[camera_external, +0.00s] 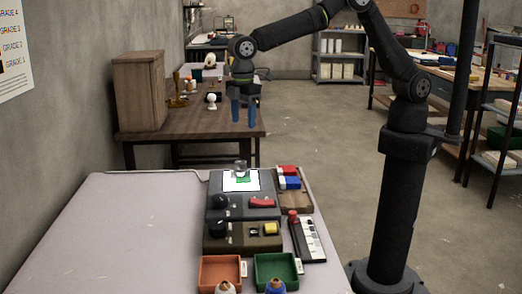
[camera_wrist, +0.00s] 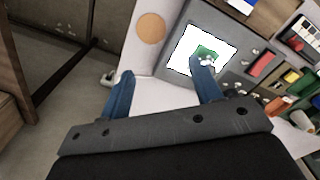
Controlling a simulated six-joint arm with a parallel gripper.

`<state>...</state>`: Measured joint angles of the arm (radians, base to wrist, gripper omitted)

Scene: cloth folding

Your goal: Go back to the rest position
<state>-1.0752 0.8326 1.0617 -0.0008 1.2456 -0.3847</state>
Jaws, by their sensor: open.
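My gripper (camera_external: 244,110) hangs in the air with its blue fingers pointing down. It is above and beyond the far edge of the pale table (camera_external: 110,235). In the wrist view my gripper (camera_wrist: 162,85) has its two blue fingers wide apart with nothing between them. A green cloth (camera_external: 243,179) lies on a white sheet (camera_external: 229,186) on a dark grey device. In the wrist view the green cloth (camera_wrist: 206,52) shows on the white sheet (camera_wrist: 182,58), partly covered by the right fingertip.
The device has a red handle (camera_external: 262,203). The table's left side is clear. A wooden table (camera_external: 190,119) stands behind.

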